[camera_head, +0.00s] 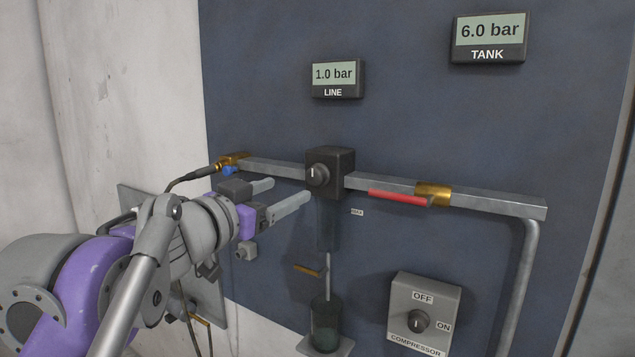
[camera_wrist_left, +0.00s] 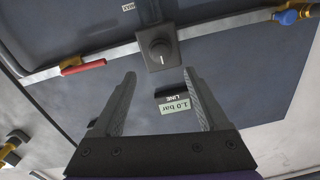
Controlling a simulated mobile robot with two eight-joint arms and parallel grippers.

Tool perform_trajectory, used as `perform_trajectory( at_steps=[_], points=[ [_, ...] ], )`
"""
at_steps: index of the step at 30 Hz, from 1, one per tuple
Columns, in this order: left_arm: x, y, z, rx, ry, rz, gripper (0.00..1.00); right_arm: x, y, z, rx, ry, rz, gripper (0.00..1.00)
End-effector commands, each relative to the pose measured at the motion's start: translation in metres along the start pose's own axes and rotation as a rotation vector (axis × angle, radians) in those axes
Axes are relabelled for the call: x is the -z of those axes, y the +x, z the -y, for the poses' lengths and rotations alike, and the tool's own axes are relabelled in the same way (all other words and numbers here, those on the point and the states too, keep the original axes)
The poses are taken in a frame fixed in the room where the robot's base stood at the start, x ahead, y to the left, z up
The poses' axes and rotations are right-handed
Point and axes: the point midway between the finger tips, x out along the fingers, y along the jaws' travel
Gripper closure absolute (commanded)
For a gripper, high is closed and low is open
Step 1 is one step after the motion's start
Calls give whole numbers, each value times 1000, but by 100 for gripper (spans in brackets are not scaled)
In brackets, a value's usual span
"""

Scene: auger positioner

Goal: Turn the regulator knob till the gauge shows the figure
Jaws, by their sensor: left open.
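The regulator knob (camera_head: 317,175) is a dark round knob with a white pointer mark, on a black block (camera_head: 343,165) in the metal pipe. The line gauge (camera_head: 335,78) above it reads 1.0 bar. The tank gauge (camera_head: 489,38) reads 6.0 bar. My left gripper (camera_head: 290,193) is open and empty, to the left of the knob and apart from it. In the left wrist view, the knob (camera_wrist_left: 160,50) lies beyond the fingertips (camera_wrist_left: 160,73), roughly midway between them. My right gripper is not in view.
A red lever valve (camera_head: 400,198) sits on the pipe (camera_head: 515,207) to the right of the regulator. A compressor switch box (camera_head: 424,313) is below, marked OFF and ON. A brass fitting (camera_head: 232,160) with a hose is at the left.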

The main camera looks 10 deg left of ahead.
Motion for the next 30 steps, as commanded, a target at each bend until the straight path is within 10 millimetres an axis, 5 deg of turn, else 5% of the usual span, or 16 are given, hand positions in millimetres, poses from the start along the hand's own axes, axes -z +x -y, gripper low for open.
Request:
perform_trajectory(
  at_steps=[15, 28, 30],
  points=[
    [0, 87, 0, 1, -1, -1, 23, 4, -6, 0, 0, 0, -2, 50],
    [0, 97, 0, 2, 0, -1, 23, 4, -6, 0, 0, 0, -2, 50],
    [-1, 97, 0, 2, 0, -1, 36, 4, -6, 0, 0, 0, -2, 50]
  ],
)
